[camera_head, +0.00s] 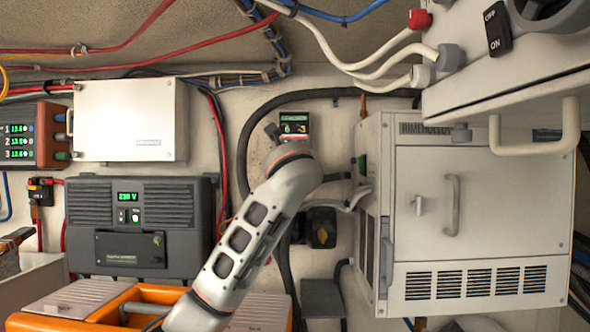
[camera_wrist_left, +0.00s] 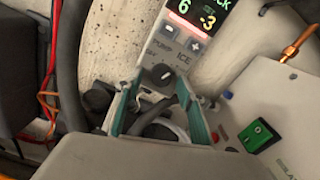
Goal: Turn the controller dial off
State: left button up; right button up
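The controller (camera_head: 294,121) is a narrow panel on the back wall with a lit display; my left wrist covers its lower part in the head view. In the left wrist view the controller (camera_wrist_left: 182,52) shows a 6 and a -3, with small buttons below. Its black dial (camera_wrist_left: 162,73) sits under the buttons, with a small pale mark on it. My left gripper (camera_wrist_left: 158,84) is open, its two teal-lined fingers either side of the dial's lower area. I cannot tell whether they touch the dial. My right gripper is not in view.
A white cabinet (camera_head: 483,207) stands close on the right, with a green rocker switch (camera_wrist_left: 258,135) on its side. A dark charger unit (camera_head: 139,225) is on the left. Thick dark hoses and red cables run around the controller. An orange case (camera_head: 125,298) lies below.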

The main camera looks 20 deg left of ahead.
pick_arm(q)
jog(key=shift+s+r, duration=0.1)
jog(key=shift+r, duration=0.05)
jog(key=c, duration=1.1)
jog(key=shift+n, duration=0.3)
jog(key=shift+d+r+n, duration=0.1)
jog(key=shift+r+n, duration=0.1)
jog(key=shift+n, duration=4.15)
jog(key=shift+r+n, duration=0.15)
jog(key=shift+n, duration=4.2)
jog(key=shift+r, duration=0.1)
